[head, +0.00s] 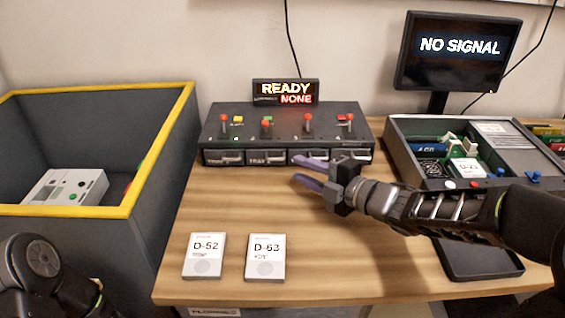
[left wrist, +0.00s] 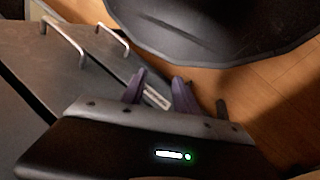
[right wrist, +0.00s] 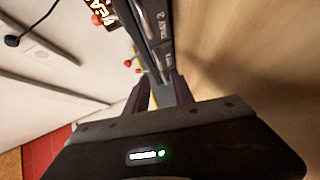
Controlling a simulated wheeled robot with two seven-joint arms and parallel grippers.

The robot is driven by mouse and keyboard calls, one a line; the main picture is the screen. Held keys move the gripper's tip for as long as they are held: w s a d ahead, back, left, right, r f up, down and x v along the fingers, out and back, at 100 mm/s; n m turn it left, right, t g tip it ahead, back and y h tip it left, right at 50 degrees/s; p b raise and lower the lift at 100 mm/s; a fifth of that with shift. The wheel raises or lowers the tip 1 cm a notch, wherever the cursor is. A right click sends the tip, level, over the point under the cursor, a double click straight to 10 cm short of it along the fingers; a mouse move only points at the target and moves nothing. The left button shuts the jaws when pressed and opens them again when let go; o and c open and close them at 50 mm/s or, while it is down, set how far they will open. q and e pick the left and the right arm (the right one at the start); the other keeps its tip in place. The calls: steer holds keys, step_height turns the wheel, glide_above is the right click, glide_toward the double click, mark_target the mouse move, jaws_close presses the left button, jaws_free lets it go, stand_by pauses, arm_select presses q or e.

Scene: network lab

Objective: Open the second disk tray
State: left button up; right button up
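The dark disk unit (head: 290,122) stands at the back of the wooden table with a row of handled trays along its front. The second tray from the left (head: 266,157) looks shut, its front flush with its neighbours. My right gripper (head: 296,168) is open and empty in front of the row, its purple fingertips pointing left near the second and third trays and partly covering the third. In the right wrist view, a tray front marked "TRAY 2" (right wrist: 160,45) lies ahead of the open fingers. My left gripper (left wrist: 160,85) is open and empty, away from the unit.
A sign (head: 285,92) reads "READY NONE". A yellow-rimmed bin (head: 130,190) stands left, an open computer case (head: 400,150) right. A monitor (head: 455,52) reads "NO SIGNAL". The table's middle is clear.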

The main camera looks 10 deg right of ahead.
steer(key=x, duration=0.7)
steer(key=shift+b, duration=0.4)
steer(key=shift+c, duration=0.2)
jaws_close()
stand_by(0.7)
